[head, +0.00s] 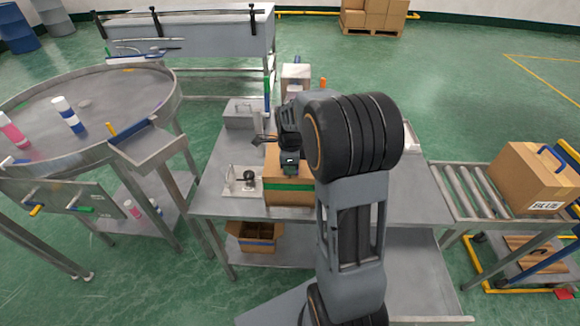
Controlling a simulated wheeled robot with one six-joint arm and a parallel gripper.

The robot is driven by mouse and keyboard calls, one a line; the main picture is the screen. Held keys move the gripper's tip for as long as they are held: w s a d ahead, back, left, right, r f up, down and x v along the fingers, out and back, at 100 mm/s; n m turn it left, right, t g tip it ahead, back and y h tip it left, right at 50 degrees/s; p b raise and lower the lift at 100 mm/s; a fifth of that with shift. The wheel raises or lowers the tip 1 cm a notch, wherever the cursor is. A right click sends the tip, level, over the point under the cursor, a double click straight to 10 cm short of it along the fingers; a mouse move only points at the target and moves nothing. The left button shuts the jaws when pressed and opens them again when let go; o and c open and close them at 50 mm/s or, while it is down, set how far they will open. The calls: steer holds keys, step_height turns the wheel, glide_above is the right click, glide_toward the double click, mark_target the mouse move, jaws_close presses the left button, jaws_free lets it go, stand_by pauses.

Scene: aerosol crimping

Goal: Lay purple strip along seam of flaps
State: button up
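My gripper (264,140) is at the box's upper left, partly behind my wrist. It is too small and overlapped to tell whether it is open or shut. I cannot make out a purple strip, on the box or in the gripper.
A white plate with a small dark fixture (247,179) lies left of the box.

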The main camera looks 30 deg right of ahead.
steer(key=o, duration=0.5)
step_height(320, 180, up, 14)
steer(key=shift+f, duration=0.1)
stand_by(0.5)
